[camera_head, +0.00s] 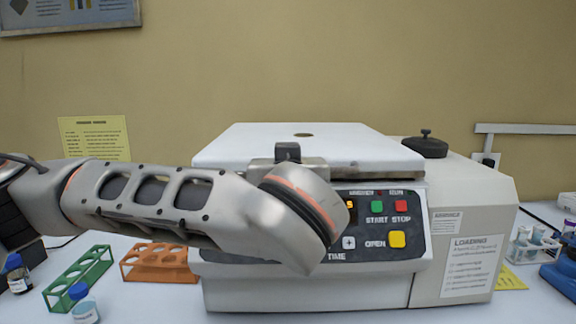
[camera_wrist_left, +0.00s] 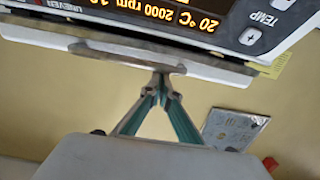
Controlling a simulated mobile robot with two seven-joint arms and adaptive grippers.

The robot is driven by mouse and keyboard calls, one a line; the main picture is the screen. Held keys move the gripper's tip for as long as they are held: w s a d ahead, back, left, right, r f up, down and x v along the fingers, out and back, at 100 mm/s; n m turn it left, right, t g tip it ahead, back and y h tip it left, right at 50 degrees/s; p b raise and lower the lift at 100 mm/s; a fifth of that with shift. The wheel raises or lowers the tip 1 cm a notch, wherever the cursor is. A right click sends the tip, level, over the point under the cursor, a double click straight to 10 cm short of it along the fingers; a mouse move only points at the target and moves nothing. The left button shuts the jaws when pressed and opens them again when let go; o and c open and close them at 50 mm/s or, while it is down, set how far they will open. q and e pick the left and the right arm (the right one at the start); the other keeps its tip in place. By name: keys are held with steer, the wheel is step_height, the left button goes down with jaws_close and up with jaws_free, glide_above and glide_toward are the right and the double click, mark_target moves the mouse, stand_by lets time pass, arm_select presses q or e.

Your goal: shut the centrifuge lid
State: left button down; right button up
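The centrifuge (camera_head: 455,240) is a white machine with a dark control panel (camera_head: 372,222) on its front. Its white lid (camera_head: 345,145) lies about level over the top, with a small dark round spot in its middle. I cannot tell whether it is fully latched. My left arm crosses in front of the machine and hides the panel's left part; its gripper is mostly hidden there. In the left wrist view, which is upside down, the left gripper's fingertips (camera_wrist_left: 162,76) meet at the lid's front edge (camera_wrist_left: 215,72). Nothing shows between them. My right gripper is not in view.
An orange rack (camera_head: 160,262) and a green rack (camera_head: 78,275) with blue-capped bottles (camera_head: 84,303) stand at the left. A rack of tubes (camera_head: 530,245) stands at the right. A black knob (camera_head: 424,146) sits right of the lid. The wall is behind.

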arm_select(q)
step_height(320, 180, down, 4)
steer(key=s+g, duration=0.1)
steer(key=s+r+t, duration=0.1)
steer(key=s+r, duration=0.4)
steer(key=s, duration=0.6)
steer(key=s+d+f+m+g+h, duration=0.3)
steer(key=d+f+m+g+h, duration=0.4)
steer(key=d+f, duration=0.4)
steer(key=w+a+f+n+t+y, duration=0.1)
steer(key=w+a+f+n+y, duration=0.15)
steer(key=a+f, duration=0.9)
steer(key=w+a+f+n+y, duration=0.1)
steer(key=w+a+f, duration=0.2)
steer(key=a+f, duration=0.85)
steer(key=s+a+f+m+g+y, duration=0.2)
steer(key=s+a+f+y, duration=0.2)
steer(key=s+a+f, duration=0.7)
steer(key=s+a+f+m+g+y, duration=0.2)
steer(key=s+a+f+y, duration=0.2)
steer(key=s+a+f, duration=0.7)
steer(key=w+d+f+n+t+h, duration=0.1)
steer(key=w+d+f+h, duration=0.1)
steer(key=d+f, duration=0.3)
steer(key=w+d+f+n+t+h+p, duration=0.1)
steer(key=w+d+f+n+t+h, duration=0.1)
steer(key=d+f+h, duration=0.3)
steer(key=w+d, duration=0.1)
steer(key=d, duration=0.2)
steer(key=shift+w+t, duration=0.3)
